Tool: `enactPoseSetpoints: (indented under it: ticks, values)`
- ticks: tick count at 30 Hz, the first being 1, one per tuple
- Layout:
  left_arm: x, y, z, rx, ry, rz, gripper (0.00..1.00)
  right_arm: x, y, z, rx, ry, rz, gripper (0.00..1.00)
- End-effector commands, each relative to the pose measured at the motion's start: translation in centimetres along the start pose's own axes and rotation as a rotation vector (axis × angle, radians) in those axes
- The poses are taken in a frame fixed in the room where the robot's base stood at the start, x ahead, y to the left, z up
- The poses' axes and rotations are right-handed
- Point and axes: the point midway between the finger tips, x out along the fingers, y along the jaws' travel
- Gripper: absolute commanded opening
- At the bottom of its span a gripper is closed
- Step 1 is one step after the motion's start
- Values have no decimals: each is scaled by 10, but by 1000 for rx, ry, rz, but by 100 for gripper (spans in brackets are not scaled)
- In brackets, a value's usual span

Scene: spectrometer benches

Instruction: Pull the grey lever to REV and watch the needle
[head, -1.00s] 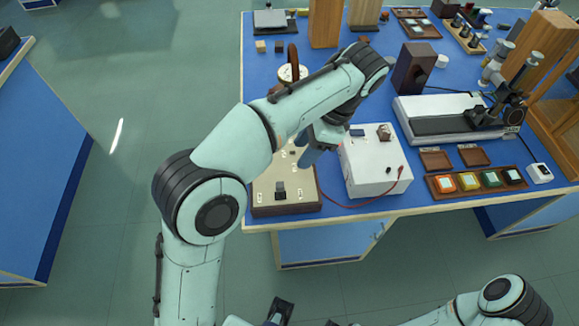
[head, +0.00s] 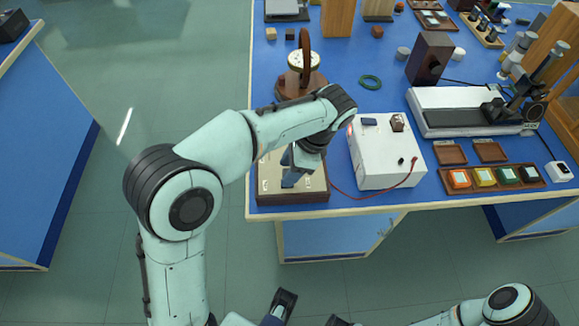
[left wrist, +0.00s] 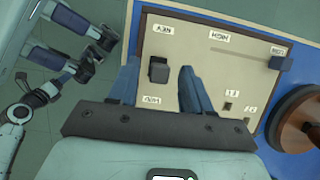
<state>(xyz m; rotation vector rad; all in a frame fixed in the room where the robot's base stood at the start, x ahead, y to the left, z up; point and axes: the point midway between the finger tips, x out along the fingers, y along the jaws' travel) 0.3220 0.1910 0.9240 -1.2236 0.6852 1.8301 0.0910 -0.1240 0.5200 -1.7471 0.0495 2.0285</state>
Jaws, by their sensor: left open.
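The switch board (head: 265,196), a cream panel in a brown frame, lies at the table's front left edge. In the left wrist view, a dark grey lever (left wrist: 158,69) stands on it between the REV and FWD labels. My left gripper (left wrist: 158,66) is open above the board, pointing down, and its fingers appear on either side of the lever. Contact cannot be told. In the head view my left gripper (head: 288,182) hides the lever. The dial instrument (head: 303,61) stands behind the board; its needle is too small to read. My right gripper (left wrist: 94,54) is open and empty, away from the board.
A bluish-grey knob (left wrist: 281,63) sits near the board's other end. A white box (head: 385,168) with a red lead stands right of the board. A tray of coloured buttons (head: 492,179) is further right.

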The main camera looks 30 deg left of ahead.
Motion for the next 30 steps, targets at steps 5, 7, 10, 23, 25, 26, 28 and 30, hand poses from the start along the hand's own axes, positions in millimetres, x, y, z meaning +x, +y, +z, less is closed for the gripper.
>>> enactPoseSetpoints:
  ticks: [5,7,10,23,25,26,28,30]
  values:
    - [0,0,0,0,0,0,36,0,0,0,0,0,0,52]
    - [0,0,0,0,0,0,13,0,0,0,0,0,0,52]
    - [0,0,0,0,0,0,0,0,0,0,0,0,0,52]
    - [3,0,10,-3,109,0,0,2,0,-2,0,4,-1,52]
    - [4,0,13,-4,156,0,0,4,1,-2,0,6,-1,52]
    - [6,0,15,-5,175,0,0,4,1,-3,0,8,-2,52]
    - [7,0,18,-5,225,0,0,6,1,-4,-1,11,-2,52]
    - [10,0,21,-4,272,-1,0,9,2,-5,-1,15,-3,52]
